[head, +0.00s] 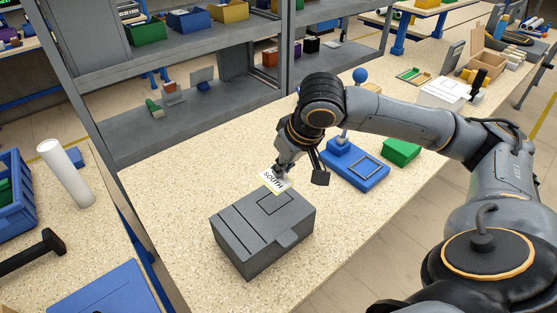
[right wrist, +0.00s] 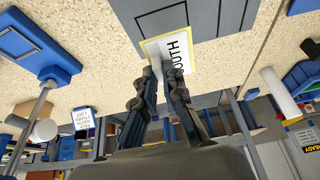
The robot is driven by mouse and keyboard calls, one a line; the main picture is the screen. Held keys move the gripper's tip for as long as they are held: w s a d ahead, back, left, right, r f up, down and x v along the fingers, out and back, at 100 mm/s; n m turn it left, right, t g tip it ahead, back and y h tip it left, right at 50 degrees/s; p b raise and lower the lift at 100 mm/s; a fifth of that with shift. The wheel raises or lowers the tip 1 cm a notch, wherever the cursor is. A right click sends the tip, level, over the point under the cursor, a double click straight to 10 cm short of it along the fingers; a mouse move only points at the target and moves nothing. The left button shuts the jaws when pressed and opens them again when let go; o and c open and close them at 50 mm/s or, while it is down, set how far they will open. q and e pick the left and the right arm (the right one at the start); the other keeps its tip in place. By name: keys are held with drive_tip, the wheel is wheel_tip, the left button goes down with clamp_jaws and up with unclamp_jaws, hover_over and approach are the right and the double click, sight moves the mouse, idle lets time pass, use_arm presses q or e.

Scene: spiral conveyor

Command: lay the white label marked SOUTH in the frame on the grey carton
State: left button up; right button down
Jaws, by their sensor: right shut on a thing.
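The white label marked SOUTH (head: 272,182) has a yellowish edge and is held at the back edge of the grey carton (head: 245,238). My right gripper (head: 281,172) is shut on the label. In the right wrist view the label (right wrist: 180,45) shows between and beyond the fingertips (right wrist: 163,68), and the carton (right wrist: 232,14) lies beyond it. The dark outlined frame (head: 277,203) is on the carton's top, just in front of the label. Whether the label touches the carton cannot be told. My left gripper is not in view.
A blue device (head: 352,172) with a rectangular outline and a green block (head: 401,152) stand right of my gripper. A grey shelf (head: 180,125) with bins rises behind the speckled table. The table left of the carton is clear.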

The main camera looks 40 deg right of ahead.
sight(286, 180)
drive_tip(key=shift+w+p, duration=0.1)
drive_tip(key=shift+p, duration=0.2)
wheel_tip(286, 180, down, 3)
drive_tip(key=shift+r+b, duration=0.2)
drive_tip(key=shift+b, duration=0.25)
drive_tip(key=shift+f+b, duration=0.35)
drive_tip(key=shift+f, duration=0.5)
drive_tip(key=shift+f+b, duration=0.35)
drive_tip(key=shift+f, duration=0.4)
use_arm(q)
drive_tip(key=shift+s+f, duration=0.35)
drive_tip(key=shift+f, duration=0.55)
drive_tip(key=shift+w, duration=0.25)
use_arm(e)
drive_tip(key=shift+f, duration=0.95)
